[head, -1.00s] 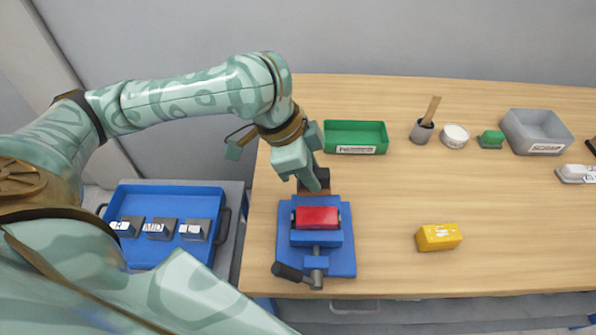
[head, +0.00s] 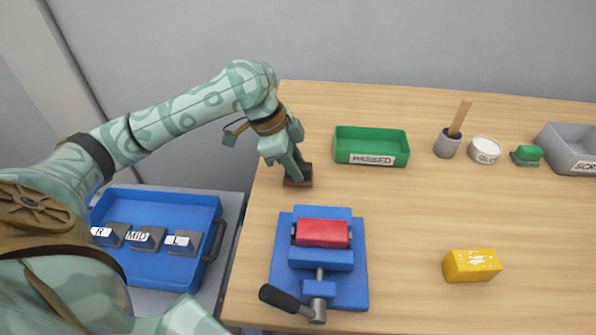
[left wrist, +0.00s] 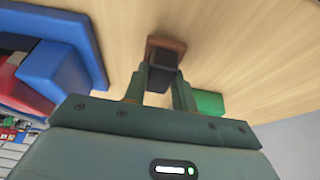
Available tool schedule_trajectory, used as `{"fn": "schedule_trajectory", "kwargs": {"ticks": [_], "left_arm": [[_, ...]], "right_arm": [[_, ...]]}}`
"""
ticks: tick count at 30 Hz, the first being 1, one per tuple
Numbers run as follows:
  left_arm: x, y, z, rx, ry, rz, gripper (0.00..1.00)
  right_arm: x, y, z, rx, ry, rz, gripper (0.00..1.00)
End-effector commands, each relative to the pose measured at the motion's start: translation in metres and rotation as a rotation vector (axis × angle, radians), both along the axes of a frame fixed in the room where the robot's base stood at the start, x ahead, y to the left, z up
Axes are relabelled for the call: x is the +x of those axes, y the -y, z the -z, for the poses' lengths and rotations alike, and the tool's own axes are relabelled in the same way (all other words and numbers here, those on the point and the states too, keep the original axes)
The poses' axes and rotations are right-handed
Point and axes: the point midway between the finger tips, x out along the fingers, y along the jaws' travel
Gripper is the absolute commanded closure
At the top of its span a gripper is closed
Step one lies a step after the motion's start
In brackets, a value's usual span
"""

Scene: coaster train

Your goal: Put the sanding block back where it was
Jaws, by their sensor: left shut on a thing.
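The sanding block (head: 299,181), brown below with a dark top, is at the left part of the table, behind the blue vise. My left gripper (head: 297,164) is shut on its dark upper part. The block looks to be on or just above the tabletop; I cannot tell whether it touches. In the left wrist view the block (left wrist: 166,44) shows beyond the two fingers (left wrist: 160,85), which have its dark part between them. My right gripper is not in view.
A blue vise (head: 319,289) holding a red block stands in front. A green bin (head: 371,159) lies to the right of the gripper. A yellow block (head: 471,266), grey cup (head: 447,145) and grey bin (head: 566,156) are farther right. A blue tray (head: 160,201) sits at left.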

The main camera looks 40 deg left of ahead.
Motion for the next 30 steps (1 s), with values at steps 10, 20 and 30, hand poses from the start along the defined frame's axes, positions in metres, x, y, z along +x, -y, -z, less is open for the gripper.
{"fn": "schedule_trajectory", "kwargs": {"ticks": [10,20,30], "left_arm": [[0.000,0.000,0.011,0.000,0.000,-0.001,0.91],[0.000,0.000,0.013,0.000,0.000,-0.001,0.51],[-0.006,-0.010,-0.023,0.004,0.007,-0.002,0.51]], "right_arm": [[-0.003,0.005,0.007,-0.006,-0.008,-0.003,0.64],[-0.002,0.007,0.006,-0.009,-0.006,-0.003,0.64],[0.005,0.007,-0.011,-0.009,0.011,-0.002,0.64]]}}
